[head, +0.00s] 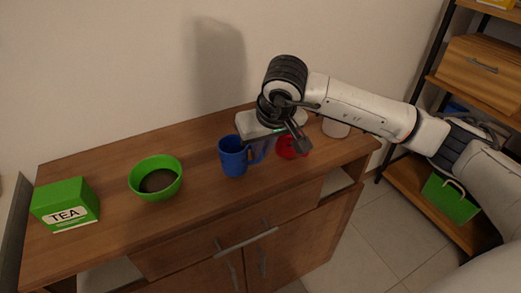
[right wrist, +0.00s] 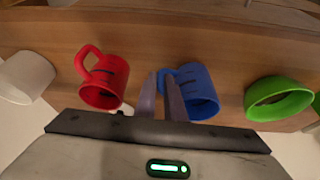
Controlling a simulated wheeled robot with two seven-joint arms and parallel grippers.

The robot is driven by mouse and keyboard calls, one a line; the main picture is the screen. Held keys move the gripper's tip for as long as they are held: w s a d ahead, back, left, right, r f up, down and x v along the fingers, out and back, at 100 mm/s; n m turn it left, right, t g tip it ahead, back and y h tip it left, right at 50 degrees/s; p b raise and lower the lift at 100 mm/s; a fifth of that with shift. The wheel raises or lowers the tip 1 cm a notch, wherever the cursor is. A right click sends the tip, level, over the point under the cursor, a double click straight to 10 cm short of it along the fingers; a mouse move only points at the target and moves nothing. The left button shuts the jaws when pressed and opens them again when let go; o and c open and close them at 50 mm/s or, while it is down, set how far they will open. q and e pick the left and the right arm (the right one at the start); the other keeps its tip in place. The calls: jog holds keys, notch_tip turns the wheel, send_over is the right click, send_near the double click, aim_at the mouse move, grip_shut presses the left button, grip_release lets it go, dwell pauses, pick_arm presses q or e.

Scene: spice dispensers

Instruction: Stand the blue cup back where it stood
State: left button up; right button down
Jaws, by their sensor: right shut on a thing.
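The blue cup (head: 233,157) is upright on or just above the wooden sideboard, between the green bowl and the red cup; I cannot tell whether its base touches the top. In the right wrist view the blue cup (right wrist: 198,92) is right of my fingers, its handle at the fingertips. My right gripper (right wrist: 164,80) is shut on that handle. In the head view my right gripper (head: 262,143) is at the cup's right side, partly hidden by my wrist. My left gripper is in neither view.
A red cup (head: 291,147) stands close right of my gripper, partly hidden. A white container (head: 336,128) is behind my forearm. A green bowl (head: 156,178) and a green tea box (head: 66,204) stand to the left. The sideboard top (head: 202,165) is bare between bowl and blue cup.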

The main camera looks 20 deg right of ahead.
jog(key=shift+f, duration=0.35)
jog(key=shift+f, duration=0.1)
jog(key=shift+f+b, duration=0.15)
jog(key=shift+b, duration=0.15)
jog(key=c, duration=1.8)
grip_release()
jog(key=shift+c, duration=0.2)
jog(key=shift+r+p, duration=0.25)
jog(key=shift+p, duration=0.1)
jog(key=v, duration=1.2)
jog(key=shift+b, duration=0.35)
